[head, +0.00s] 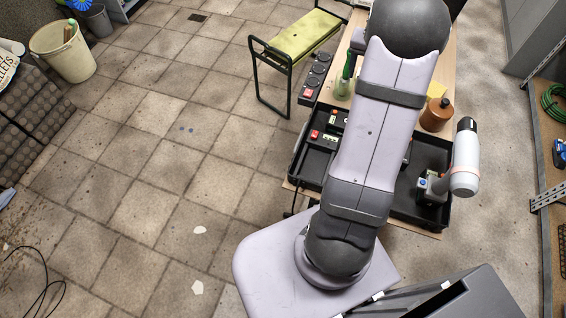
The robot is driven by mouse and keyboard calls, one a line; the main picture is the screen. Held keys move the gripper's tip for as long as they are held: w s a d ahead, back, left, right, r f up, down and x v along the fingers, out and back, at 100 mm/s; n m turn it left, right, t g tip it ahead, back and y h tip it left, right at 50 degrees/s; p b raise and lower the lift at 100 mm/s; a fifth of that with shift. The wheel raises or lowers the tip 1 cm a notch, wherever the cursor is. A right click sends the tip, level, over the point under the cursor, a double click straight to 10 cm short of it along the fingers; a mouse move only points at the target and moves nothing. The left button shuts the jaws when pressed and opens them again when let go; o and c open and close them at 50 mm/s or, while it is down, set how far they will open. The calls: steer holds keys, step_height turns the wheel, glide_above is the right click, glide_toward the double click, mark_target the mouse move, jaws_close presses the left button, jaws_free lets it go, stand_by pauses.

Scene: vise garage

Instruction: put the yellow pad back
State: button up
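A small yellow piece (437,90), which may be the yellow pad, shows at the right edge of my arm, behind the brown jar; part of it is hidden. A larger yellow-green pad (305,34) forms the top of a black-framed bench (272,85) on the floor left of the worktable. I cannot tell for sure which one is the task's pad. My arm rises from the bottom middle and covers the middle of the worktable. My gripper is not in view.
A black tray (433,213) with compartments and small parts lies on the wooden worktable (449,58). A shelf with a green coil (553,101) is far right. The tiled floor at left is mostly clear.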

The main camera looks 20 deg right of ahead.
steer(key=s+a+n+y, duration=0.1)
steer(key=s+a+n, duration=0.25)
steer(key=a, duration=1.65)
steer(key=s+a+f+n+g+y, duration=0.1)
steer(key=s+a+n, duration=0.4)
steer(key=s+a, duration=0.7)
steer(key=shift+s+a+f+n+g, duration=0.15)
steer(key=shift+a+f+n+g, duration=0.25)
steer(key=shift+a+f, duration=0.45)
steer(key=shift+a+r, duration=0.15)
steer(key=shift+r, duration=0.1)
